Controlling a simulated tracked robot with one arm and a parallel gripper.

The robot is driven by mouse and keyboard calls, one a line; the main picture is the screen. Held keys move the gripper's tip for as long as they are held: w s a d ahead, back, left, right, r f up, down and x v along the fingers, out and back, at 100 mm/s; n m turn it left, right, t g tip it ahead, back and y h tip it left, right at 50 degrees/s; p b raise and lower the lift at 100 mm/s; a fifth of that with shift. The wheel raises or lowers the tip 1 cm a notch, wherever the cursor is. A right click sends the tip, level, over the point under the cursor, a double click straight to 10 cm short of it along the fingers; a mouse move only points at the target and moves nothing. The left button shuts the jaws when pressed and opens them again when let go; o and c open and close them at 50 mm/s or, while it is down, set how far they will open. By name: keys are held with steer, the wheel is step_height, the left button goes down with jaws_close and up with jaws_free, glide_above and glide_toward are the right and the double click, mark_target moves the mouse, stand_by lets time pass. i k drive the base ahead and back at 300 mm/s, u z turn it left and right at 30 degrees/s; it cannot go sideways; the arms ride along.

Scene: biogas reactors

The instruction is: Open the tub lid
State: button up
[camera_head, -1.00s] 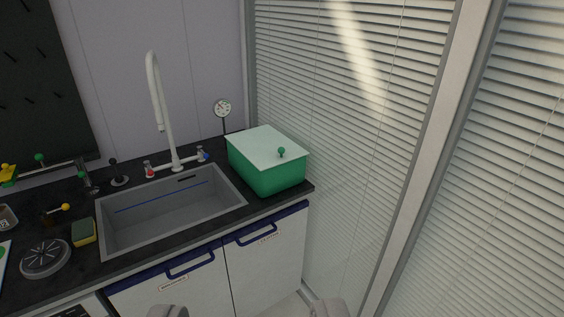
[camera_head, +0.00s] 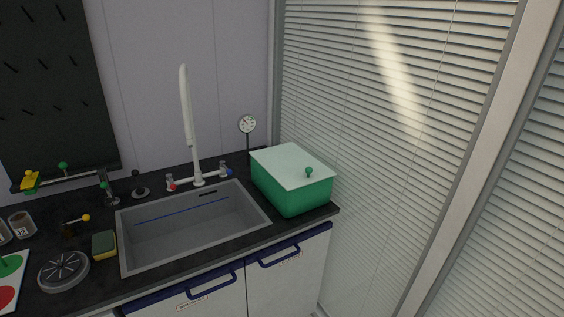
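A green tub (camera_head: 293,194) stands on the dark counter at the right of the sink, close to the blinds. Its pale, whitish lid (camera_head: 291,165) lies shut on top. A small green ball knob (camera_head: 309,171) sits on the lid near its front right part. My gripper does not show in the current view, so its state and its distance from the tub cannot be seen.
The grey sink (camera_head: 192,228) with a tall white faucet (camera_head: 188,125) is left of the tub. A dial gauge (camera_head: 247,124) stands behind it. Glazed blinds (camera_head: 385,160) close off the right side. A sponge (camera_head: 104,245) and round strainer (camera_head: 63,270) lie at the left.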

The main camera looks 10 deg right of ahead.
mark_target(293, 167)
steer(key=z, duration=0.05)
steer(key=i, duration=0.9)
steer(key=z, duration=0.4)
